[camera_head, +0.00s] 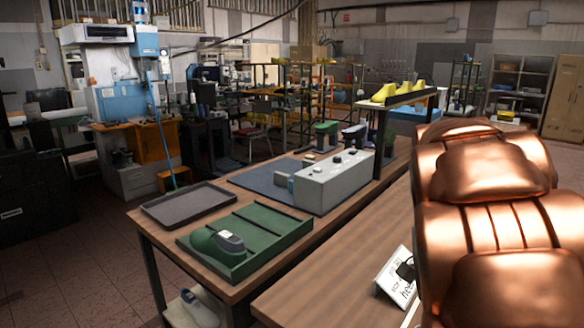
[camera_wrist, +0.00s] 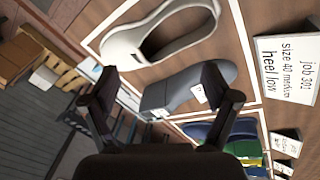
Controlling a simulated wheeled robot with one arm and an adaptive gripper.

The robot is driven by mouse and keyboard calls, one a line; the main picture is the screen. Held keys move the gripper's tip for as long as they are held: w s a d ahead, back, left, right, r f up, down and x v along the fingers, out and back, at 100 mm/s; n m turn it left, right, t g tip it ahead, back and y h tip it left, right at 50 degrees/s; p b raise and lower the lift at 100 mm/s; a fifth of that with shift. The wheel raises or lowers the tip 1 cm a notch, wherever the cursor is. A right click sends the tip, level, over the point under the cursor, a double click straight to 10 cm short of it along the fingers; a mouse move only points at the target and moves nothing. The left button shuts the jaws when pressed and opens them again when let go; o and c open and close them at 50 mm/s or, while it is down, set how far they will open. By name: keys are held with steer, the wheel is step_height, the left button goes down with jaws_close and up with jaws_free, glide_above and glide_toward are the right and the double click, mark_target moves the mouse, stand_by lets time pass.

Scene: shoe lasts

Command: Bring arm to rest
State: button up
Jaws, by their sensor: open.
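My gripper (camera_wrist: 160,78) shows in the wrist view with its two dark fingers spread wide and nothing held between them. A grey shoe last (camera_wrist: 182,91) with a small white label lies beyond the fingertips, partly behind the right finger. A white shoe (camera_wrist: 158,38) lies above it in the wrist view, inside a pale outline on the wooden surface. In the head view my copper-coloured arm fills the right side.
A card (camera_wrist: 288,62) reads job 301, size 40 medium, heel low. Blue, green and yellow lasts (camera_wrist: 235,131) lie nearby. In the head view, a green tray (camera_head: 262,226) holds a green-and-grey last (camera_head: 217,242) beside a dark tray (camera_head: 188,204) and a grey box (camera_head: 333,184).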

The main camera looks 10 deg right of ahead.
steer(key=s+a+f+n+y+p, duration=0.1)
steer(key=s+a+f+n, duration=0.2)
steer(key=s+a+n, duration=0.4)
steer(key=s+a+f+n+p, duration=0.1)
steer(key=s+a+f+n, duration=0.2)
steer(key=s+a+n, duration=0.4)
steer(key=a+n, duration=0.2)
steer(key=a, duration=0.4)
steer(key=shift+s+f+n+y, duration=0.25)
steer(key=shift+s+n+y, duration=0.15)
